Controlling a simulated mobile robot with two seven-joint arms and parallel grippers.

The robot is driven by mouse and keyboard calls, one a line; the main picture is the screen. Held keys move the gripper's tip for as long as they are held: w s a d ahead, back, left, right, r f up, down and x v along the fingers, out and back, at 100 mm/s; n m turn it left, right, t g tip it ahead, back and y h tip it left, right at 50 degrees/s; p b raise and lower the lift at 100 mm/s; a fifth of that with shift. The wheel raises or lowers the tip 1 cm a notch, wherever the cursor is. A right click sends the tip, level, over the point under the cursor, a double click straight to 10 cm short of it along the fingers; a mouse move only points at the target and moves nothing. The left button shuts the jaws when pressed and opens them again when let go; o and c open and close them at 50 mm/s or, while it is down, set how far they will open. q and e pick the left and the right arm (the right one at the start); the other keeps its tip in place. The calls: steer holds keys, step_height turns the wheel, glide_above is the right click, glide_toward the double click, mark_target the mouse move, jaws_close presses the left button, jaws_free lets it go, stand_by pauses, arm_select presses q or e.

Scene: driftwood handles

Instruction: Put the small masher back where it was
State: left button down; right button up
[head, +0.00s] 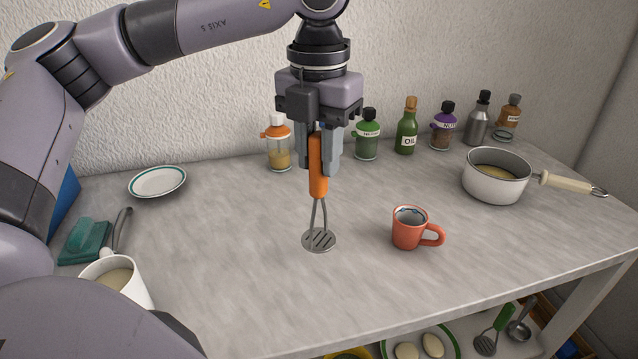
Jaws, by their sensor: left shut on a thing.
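The small masher has an orange handle (318,168) and a round slotted metal head (319,239). In the head view my left gripper (322,165) points straight down, shut on the orange handle. The masher hangs upright with its head low over the middle of the grey counter (240,270). I cannot tell whether the head touches the counter. My right gripper is not in view.
A red mug (408,229) stands right of the masher. A white saucepan (497,178) is farther right. Several bottles, including a green oil bottle (406,128), line the wall. A plate (157,181) and white mug (118,281) are left. A lower shelf holds another masher (487,344).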

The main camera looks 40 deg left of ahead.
mark_target(319, 185)
arm_select(q)
steer(key=shift+f, duration=2.6)
steer(key=c, duration=0.9)
jaws_free()
step_height(319, 185, up, 12)
steer(key=shift+s+r, duration=0.1)
steer(key=shift+r, duration=0.05)
